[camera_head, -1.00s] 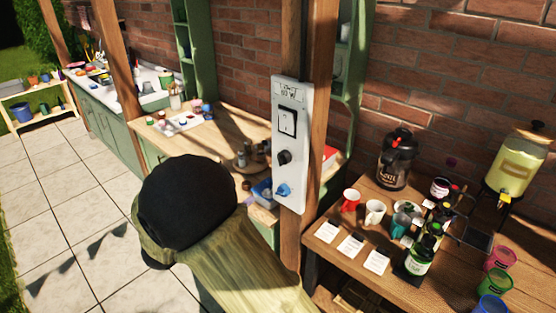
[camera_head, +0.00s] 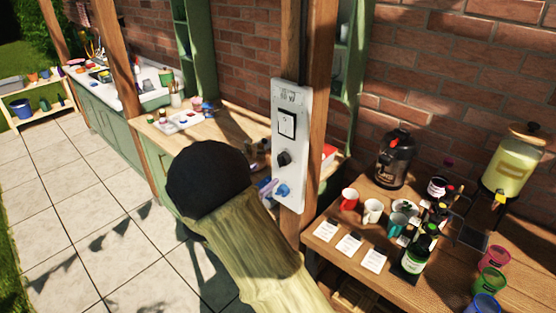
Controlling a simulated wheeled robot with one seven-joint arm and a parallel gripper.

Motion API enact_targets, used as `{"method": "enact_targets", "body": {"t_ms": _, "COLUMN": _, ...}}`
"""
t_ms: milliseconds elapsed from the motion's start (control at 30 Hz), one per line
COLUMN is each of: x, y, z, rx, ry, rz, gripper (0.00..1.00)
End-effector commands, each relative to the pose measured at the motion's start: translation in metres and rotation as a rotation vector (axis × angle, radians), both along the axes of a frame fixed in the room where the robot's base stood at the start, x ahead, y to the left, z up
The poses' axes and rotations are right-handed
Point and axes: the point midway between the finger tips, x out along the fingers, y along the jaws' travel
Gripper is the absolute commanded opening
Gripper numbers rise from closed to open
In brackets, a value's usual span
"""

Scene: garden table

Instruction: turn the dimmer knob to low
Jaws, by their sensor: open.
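A white control panel (camera_head: 289,100) is fixed upright to a wooden post. It carries a square rocker switch (camera_head: 287,123) with a dark frame, a black round knob (camera_head: 283,158) below it and a blue knob (camera_head: 282,190) at the bottom. The label at the top is too small to read, and I cannot tell from it which knob is the dimmer. The black knob's setting is not clear. My arm, olive with a black rounded joint, stands in front and to the left of the panel. My gripper does not show; it may be hidden behind the arm.
The wooden post (camera_head: 317,75) stands behind the panel. To the right, a table (camera_head: 345,280) holds mugs, bottles, a black urn (camera_head: 395,158) and a drink dispenser (camera_head: 515,165). A counter (camera_head: 232,122) with small items lies behind my arm. Paved floor (camera_head: 70,200) is open at left.

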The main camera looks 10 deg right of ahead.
Motion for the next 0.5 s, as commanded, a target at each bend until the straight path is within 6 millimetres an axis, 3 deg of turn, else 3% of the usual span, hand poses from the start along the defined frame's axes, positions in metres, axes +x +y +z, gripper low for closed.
{"method": "enact_targets", "body": {"t_ms": 300, "x": 0.036, "y": -0.044, "z": 0.002, "rx": 0.000, "ry": 0.001, "rz": -0.002, "gripper": 0.58}}
{"method": "enact_targets", "body": {"t_ms": 500, "x": 0.050, "y": -0.059, "z": 0.001, "rx": -0.001, "ry": 0.001, "rz": 0.000, "gripper": 0.58}}
